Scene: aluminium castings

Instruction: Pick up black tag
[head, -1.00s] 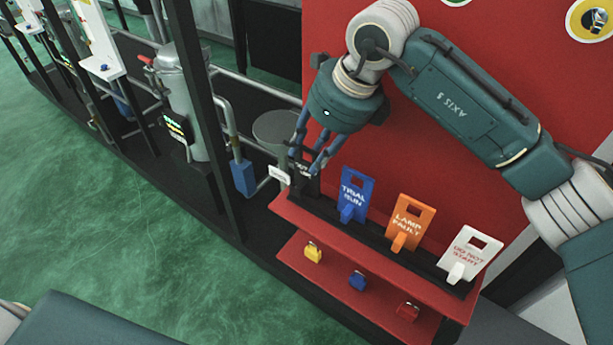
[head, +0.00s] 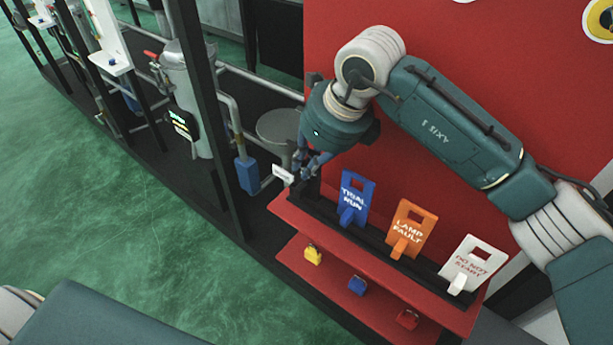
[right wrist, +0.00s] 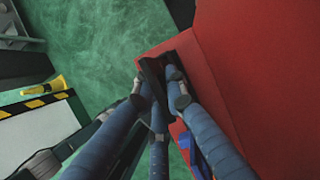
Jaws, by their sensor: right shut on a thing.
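The black tag (head: 313,186) stands at the left end of the upper shelf's dark rack, mostly hidden behind my right gripper (head: 302,174). The fingers are drawn together on its upper part. In the right wrist view, the blue-grey fingers of the right gripper (right wrist: 160,88) close around the dark tag (right wrist: 151,72) from both sides. I cannot tell whether the tag's foot is still in the rack. My left gripper is not in view.
Blue (head: 356,197), orange (head: 412,228) and white (head: 473,265) tags stand to the right in the rack. The lower red shelf (head: 335,277) holds yellow, blue and red padlocks. A red panel (head: 450,100) rises behind. A small white label (head: 283,175) sits beside the fingers.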

